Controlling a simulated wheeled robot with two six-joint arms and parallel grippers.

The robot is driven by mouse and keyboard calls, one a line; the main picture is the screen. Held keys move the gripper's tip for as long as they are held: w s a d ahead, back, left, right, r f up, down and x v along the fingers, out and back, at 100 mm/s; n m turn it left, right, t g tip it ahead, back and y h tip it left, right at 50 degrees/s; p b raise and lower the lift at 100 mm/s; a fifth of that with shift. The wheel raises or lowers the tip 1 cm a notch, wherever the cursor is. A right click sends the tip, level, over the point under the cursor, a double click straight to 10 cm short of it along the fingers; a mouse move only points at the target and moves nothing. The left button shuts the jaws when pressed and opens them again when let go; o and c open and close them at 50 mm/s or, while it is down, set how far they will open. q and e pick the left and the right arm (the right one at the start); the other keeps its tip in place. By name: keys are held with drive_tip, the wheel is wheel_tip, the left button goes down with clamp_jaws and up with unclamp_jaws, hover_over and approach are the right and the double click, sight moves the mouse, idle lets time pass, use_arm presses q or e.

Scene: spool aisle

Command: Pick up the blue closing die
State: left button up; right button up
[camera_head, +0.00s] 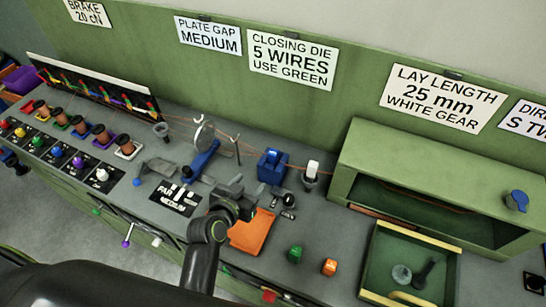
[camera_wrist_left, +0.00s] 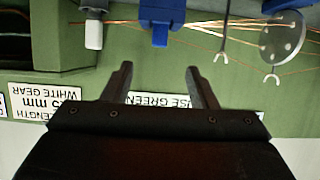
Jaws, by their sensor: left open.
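A small blue piece (camera_head: 516,201), much like the green piece (camera_head: 295,254) and orange piece (camera_head: 329,267) in shape, stands on the green cabinet's top at the far right; it looks like the blue closing die. A larger blue block (camera_head: 272,167) stands on the bench on the wire line; it also shows in the left wrist view (camera_wrist_left: 162,22). My left gripper (camera_head: 238,192) is over the bench, left of and nearer than that block, far from the small blue piece. In the left wrist view its fingers (camera_wrist_left: 158,72) are apart with nothing between them. My right gripper is not seen.
The green cabinet (camera_head: 440,160) and an open green tray (camera_head: 368,265) fill the bench's right side. An orange pad (camera_head: 252,231) lies by my left gripper. A round disc (camera_head: 204,135) and thin wires stand behind. Spools (camera_head: 103,134) line the left.

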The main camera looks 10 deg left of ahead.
use_arm(q)
drive_tip(key=b, duration=0.6)
approach(271, 158)
drive_tip(key=x, duration=0.5)
drive_tip(key=shift+s+d+f, duration=0.1)
drive_tip(key=shift+s+f, duration=0.05)
drive_tip(key=shift+w+d+f+b, duration=0.15)
drive_tip(key=shift+w+b, duration=0.2)
drive_tip(key=shift+w, duration=0.35)
drive_tip(key=b+x, duration=0.3)
drive_tip(key=x, duration=0.1)
drive_tip(key=shift+w+b, duration=0.1)
drive_tip(key=shift+b, duration=0.3)
drive_tip(key=shift+w+b, duration=0.35)
drive_tip(key=shift+w, duration=0.15)
drive_tip(key=shift+c, duration=0.4)
